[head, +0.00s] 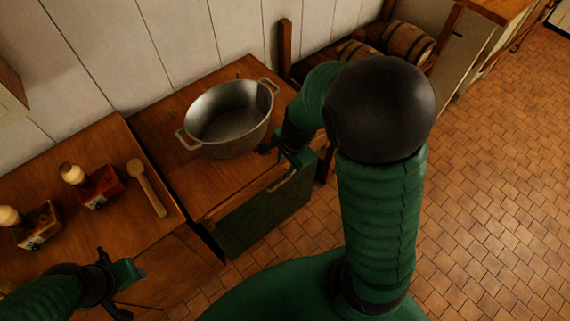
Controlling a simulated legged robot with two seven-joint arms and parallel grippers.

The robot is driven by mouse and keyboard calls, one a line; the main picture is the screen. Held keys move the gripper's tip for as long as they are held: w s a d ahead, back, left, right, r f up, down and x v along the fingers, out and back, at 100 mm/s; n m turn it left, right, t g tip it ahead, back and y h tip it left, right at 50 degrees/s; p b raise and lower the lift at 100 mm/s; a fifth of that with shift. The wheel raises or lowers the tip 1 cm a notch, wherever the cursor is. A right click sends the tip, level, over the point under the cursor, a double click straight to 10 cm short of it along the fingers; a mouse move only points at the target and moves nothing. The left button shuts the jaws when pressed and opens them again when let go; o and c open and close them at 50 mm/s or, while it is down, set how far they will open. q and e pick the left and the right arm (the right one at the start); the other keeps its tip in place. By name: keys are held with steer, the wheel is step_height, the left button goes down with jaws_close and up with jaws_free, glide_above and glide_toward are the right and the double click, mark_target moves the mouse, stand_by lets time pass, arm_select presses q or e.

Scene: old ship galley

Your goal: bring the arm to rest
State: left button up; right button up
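My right arm rises from the lower middle, bends at a dark round elbow and comes down on the left side of it. Its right gripper (271,166) hangs by the front right edge of the wooden counter, just right of a metal pot (229,120). Its fingers look spread, with nothing seen between them. I cannot tell whether a finger touches the pot. My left gripper (113,286) is at the lower left, in front of the left counter. Its fingers look apart and empty.
The two-handled pot stands on the right-hand counter (188,188). The left counter (105,158) holds a wooden spoon (147,188) and two small boxes with bottles, one red (100,188), one brown (38,226). Barrels (407,45) lie at the back. The tiled floor (495,190) at right is clear.

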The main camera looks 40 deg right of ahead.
stand_by(0.3)
steer(key=s+a+r+n, duration=0.1)
steer(key=s+a+n, duration=0.4)
steer(key=n, duration=1.2)
steer(key=a, duration=0.2)
steer(key=shift+s+a+r, duration=0.3)
steer(key=shift+a+r, duration=0.05)
steer(key=shift+r, duration=0.05)
steer(key=shift+d, duration=0.1)
